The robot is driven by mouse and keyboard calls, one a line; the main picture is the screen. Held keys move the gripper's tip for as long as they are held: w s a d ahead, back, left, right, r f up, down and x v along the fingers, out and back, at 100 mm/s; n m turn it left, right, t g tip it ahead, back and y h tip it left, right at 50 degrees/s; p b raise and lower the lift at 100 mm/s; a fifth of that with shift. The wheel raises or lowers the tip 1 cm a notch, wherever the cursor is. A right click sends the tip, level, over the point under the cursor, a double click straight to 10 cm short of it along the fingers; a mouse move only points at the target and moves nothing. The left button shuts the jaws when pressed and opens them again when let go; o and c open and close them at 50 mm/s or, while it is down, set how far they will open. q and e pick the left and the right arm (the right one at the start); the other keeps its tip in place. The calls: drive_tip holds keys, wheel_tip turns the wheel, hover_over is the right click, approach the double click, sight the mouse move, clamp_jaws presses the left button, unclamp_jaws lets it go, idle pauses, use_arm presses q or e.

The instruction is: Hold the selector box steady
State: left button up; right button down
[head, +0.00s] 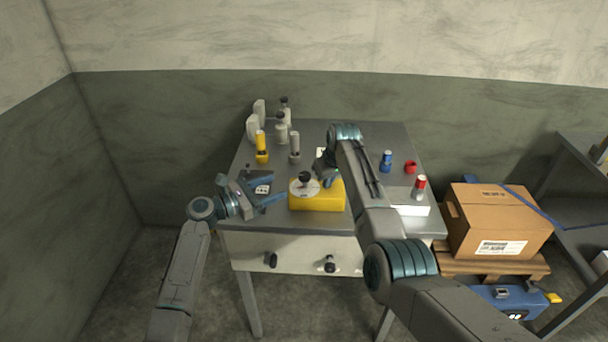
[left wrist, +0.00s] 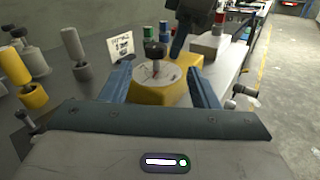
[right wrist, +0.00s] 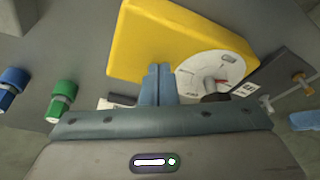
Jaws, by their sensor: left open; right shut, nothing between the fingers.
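The yellow selector box (head: 318,200) sits on the grey table, with a pale round dial and a black knob (head: 305,177) on top. It also shows in the left wrist view (left wrist: 160,95) and the right wrist view (right wrist: 165,40). My left gripper (head: 277,188) is open at the box's left side. In the left wrist view its blue fingers (left wrist: 158,85) point at the box, one on each side; contact is unclear. My right gripper (head: 328,181) is shut and empty at the box's back right. In the right wrist view its closed fingertips (right wrist: 158,75) overlap the box's edge.
A yellow bottle-like part (head: 262,150) and several grey ones stand at the back left. A blue part (head: 386,161), a red part (head: 410,167) and a white block (head: 408,209) are at the right. A cardboard box (head: 498,222) stands beyond the table's right edge.

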sight(304, 175)
use_arm(q)
drive_tip(key=shift+n, duration=0.7)
drive_tip(key=x, duration=1.1)
drive_tip(key=shift+w, duration=0.35)
drive_tip(key=c, duration=1)
